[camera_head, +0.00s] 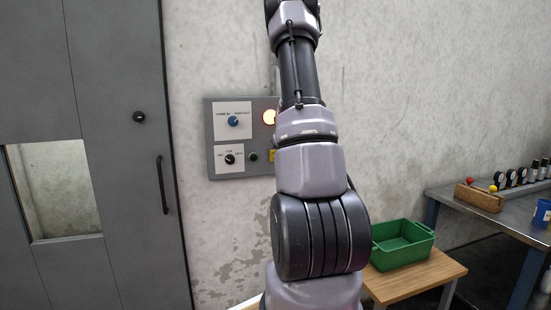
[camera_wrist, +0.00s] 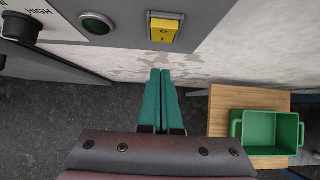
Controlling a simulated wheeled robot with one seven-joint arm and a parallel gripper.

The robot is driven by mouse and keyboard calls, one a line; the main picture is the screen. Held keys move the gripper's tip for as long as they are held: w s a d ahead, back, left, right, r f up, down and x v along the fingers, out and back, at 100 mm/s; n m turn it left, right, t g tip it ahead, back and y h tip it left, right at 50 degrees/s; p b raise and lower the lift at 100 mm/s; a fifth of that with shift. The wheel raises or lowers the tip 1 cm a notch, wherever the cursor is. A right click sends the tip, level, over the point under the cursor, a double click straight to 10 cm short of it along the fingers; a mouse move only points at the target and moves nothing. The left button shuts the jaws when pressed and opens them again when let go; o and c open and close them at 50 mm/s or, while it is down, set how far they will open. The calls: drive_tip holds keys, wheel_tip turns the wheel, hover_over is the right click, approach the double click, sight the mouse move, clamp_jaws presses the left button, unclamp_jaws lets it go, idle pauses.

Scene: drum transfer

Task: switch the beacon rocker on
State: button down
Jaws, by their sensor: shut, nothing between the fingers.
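The yellow beacon rocker (camera_wrist: 164,31) is on the grey wall panel (camera_wrist: 208,18), at the top of the wrist view. It has small dark marks on its face; which side is pressed in I cannot tell. In the head view, only a yellow edge of the rocker (camera_head: 272,155) shows beside my arm. My gripper (camera_wrist: 160,72) has its green fingers shut and empty. In the wrist view the fingertips appear just below the rocker, apart from it. My arm hides the gripper in the head view.
The panel also has a blue knob (camera_head: 233,121), a black knob (camera_head: 229,159) and a round dark green button (camera_wrist: 97,23). A grey door (camera_head: 110,100) is left. A green crate (camera_head: 403,255) stands on a wooden table (camera_head: 417,279); a metal workbench (camera_head: 470,205) is right.

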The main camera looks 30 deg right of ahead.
drive_tip(key=s+a+r, duration=0.2)
drive_tip(key=s+r, duration=0.4)
drive_tip(key=s, duration=0.1)
drive_tip(key=shift+s, duration=0.4)
drive_tip(key=shift+a, duration=0.1)
drive_tip(key=s+a+r+n+y, duration=0.1)
drive_tip(key=s+a+r+n, duration=0.1)
drive_tip(key=a+r+n, duration=0.4)
drive_tip(key=s+a+r+n+y, duration=0.15)
drive_tip(key=a+n, duration=0.25)
drive_tip(key=a, duration=0.4)
drive_tip(key=s+a+r+n+y, duration=0.1)
drive_tip(key=s+a+r+n, duration=0.25)
drive_tip(key=a+n, duration=0.2)
drive_tip(key=s+a+r+n, duration=0.1)
drive_tip(key=s+a+n, duration=0.6)
drive_tip(key=n, duration=0.3)
drive_tip(key=s+a+r+n, duration=0.2)
drive_tip(key=s+a+n, duration=0.5)
drive_tip(key=s+n, duration=0.2)
drive_tip(key=shift+s+r+n, duration=0.25)
drive_tip(key=shift+s+n, duration=0.1)
drive_tip(key=shift+s, duration=0.45)
